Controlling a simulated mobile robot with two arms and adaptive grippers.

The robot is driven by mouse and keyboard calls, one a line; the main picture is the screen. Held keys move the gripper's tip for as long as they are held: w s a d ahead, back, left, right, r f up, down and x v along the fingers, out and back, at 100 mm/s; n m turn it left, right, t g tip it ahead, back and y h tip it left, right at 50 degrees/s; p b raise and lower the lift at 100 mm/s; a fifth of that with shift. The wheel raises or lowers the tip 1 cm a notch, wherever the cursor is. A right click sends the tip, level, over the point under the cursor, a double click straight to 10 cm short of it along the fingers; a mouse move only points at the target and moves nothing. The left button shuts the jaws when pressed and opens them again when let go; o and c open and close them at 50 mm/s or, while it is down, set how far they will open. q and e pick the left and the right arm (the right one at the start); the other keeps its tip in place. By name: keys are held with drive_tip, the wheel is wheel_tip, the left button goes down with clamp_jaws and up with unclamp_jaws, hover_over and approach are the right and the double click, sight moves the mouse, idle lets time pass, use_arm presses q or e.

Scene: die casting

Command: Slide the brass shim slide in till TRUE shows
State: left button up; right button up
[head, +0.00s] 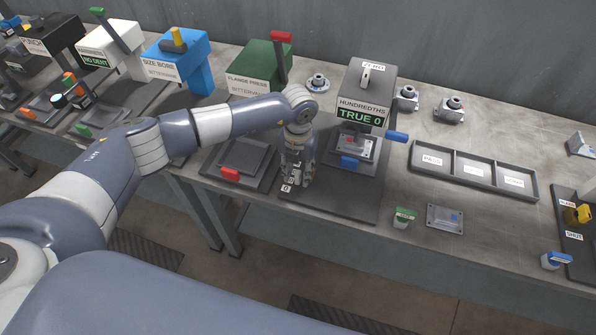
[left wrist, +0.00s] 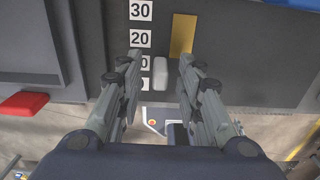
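The gauge (head: 366,95) has a HUNDREDTHS panel, with a green display reading TRUE 0 (head: 361,116). My left gripper (head: 297,178) is low over the left part of the gauge's dark base. In the left wrist view a brass strip (left wrist: 182,36) lies beside a white number scale (left wrist: 140,38) marked 30, 20 and lower values. A pale grey knob (left wrist: 160,73) stands between the fingers of my left gripper (left wrist: 160,62). The fingers are spread, with a visible gap on both sides of the knob. The head view hides the brass strip and knob behind the gripper. My right gripper is not in view.
A grey part sits on the gauge's stage (head: 358,148), near blue handles. A compartment tray (head: 470,170) is to the right. The flange press (head: 258,72) stands to the left.

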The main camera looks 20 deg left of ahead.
sight(298, 173)
use_arm(q)
wheel_tip(298, 173, up, 11)
drive_tip(key=shift+r, duration=0.2)
idle(0.5)
